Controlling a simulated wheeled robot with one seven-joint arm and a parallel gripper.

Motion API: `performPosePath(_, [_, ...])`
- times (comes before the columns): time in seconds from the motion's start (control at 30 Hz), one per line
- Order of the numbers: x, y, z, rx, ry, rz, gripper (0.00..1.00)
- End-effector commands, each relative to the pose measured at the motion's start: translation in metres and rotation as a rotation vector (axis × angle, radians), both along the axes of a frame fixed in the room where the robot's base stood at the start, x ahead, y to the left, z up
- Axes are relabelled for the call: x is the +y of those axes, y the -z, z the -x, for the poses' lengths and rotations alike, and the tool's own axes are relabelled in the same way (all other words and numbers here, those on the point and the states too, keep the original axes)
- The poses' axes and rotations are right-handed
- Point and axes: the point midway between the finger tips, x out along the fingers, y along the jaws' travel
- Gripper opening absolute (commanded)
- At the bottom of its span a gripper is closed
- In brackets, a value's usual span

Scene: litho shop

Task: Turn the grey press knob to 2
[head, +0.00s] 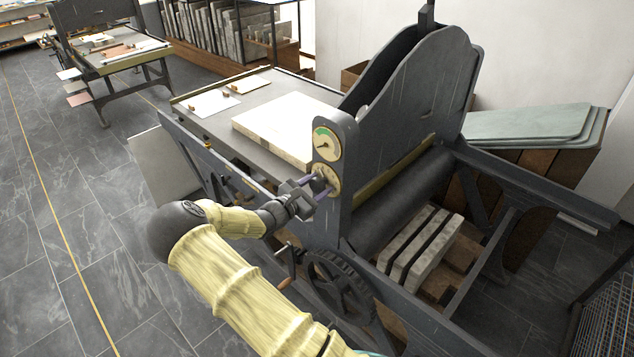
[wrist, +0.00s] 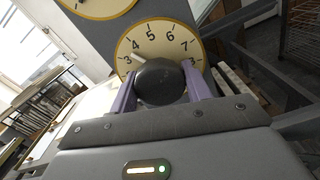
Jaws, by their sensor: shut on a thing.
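The grey press knob (wrist: 160,80) is a dark rounded knob in the middle of a cream dial (wrist: 150,40) with black numerals. The dial also shows in the head view (head: 335,178), low on the press's upright plate. My gripper (head: 318,187) is shut on the knob, with one purple finger on each side in the wrist view. The lower part of the dial is hidden by the knob and gripper.
A second gauge (head: 327,144) with a green arc sits just above the dial. A spoked handwheel (head: 338,285) stands below my gripper. A pale slab (head: 285,125) lies on the press bed behind. Floor at the left is clear.

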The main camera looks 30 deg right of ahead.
Motion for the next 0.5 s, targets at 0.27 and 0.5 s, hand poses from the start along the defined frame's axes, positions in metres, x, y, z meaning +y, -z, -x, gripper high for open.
performPosePath(0.27, [0.0007, -0.0022, -0.0003, 0.247, -0.002, 0.089, 0.26])
performPosePath(0.5, [0.0006, -0.0017, -0.0001, 0.458, -0.002, 0.165, 0.26])
